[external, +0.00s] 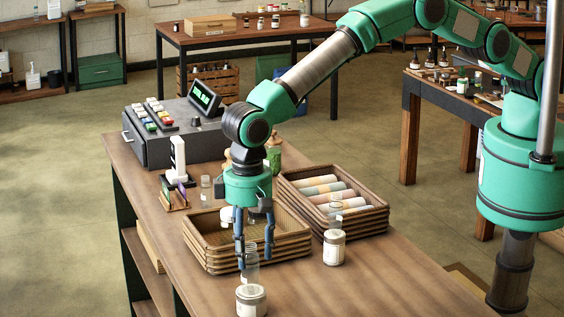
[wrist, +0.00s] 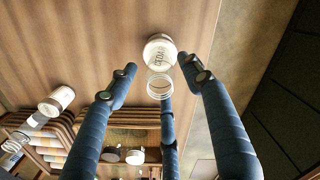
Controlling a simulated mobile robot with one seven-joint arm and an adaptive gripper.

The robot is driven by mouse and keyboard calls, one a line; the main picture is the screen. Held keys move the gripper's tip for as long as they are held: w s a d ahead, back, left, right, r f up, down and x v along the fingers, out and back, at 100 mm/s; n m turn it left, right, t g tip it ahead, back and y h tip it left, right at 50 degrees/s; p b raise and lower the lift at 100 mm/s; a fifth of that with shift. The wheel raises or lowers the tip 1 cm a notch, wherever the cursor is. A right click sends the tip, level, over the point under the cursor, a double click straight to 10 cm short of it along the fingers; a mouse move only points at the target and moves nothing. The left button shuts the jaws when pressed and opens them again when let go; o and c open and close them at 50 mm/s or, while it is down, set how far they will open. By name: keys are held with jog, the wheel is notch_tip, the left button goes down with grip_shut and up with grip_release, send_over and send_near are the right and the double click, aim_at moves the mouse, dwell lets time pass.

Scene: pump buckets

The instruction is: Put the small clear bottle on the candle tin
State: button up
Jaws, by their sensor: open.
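A small clear bottle (external: 252,270) is directly above the candle tin (external: 250,303) in the external view and appears to stand upright on it. The white tin stands near the table's front edge, its lower part cut off by the picture. The wrist view shows the bottle (wrist: 160,86) in line with the labelled white tin (wrist: 158,47), overlapping it. My gripper (external: 253,259) points down at the bottle's upper part. Its blue fingers (wrist: 158,68) are open in the wrist view, with gaps on both sides of the bottle. Exact contact between bottle and tin is hard to tell.
Another white jar (external: 333,250) stands to the right, with a clear bottle (external: 336,207) above or behind it. Wicker trays (external: 290,262) lie behind my gripper, and another tray stack (external: 372,222) holds rolled cloths. A cash register (external: 165,142) stands at the back. The front-right tabletop is clear.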

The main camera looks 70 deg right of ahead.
jog(key=shift+r+b, duration=0.35)
jog(key=shift+r, duration=2.75)
